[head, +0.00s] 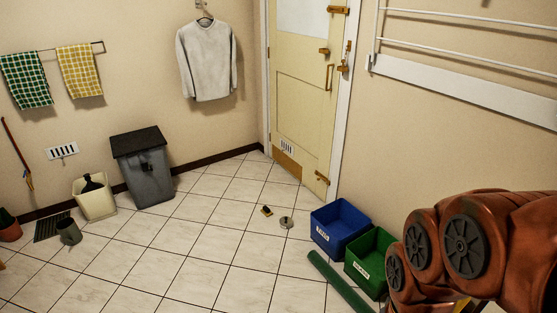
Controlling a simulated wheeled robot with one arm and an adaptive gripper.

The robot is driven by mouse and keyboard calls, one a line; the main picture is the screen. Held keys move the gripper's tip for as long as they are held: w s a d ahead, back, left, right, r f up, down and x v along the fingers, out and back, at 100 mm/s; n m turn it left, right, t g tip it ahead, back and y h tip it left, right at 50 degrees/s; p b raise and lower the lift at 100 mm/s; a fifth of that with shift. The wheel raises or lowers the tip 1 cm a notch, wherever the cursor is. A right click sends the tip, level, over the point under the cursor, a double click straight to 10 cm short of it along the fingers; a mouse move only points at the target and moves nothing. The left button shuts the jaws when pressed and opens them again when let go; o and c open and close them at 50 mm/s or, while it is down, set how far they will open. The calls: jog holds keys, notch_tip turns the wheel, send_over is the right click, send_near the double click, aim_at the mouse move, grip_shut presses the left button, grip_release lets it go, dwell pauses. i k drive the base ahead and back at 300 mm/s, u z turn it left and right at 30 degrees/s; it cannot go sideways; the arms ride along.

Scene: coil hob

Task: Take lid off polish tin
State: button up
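A small round, flat tin (286,222), greyish with a dark mark on top, sits on the tiled floor in front of the door, left of the blue crate. It looks like the polish tin. It is too small here to tell its lid from its body. My arm fills the lower right corner with reddish-brown links. My gripper is not in view, so its state does not show.
A small dark and yellow object (267,211), perhaps a brush, lies left of the tin. A blue crate (340,236), a green crate (368,268) and a green roll (338,283) lie at right. A grey bin (148,180) stands by the wall. The middle floor is clear.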

aim_at(285, 221)
jog(key=u, duration=0.3)
jog(key=i, duration=3)
jog(key=u, duration=0.8)
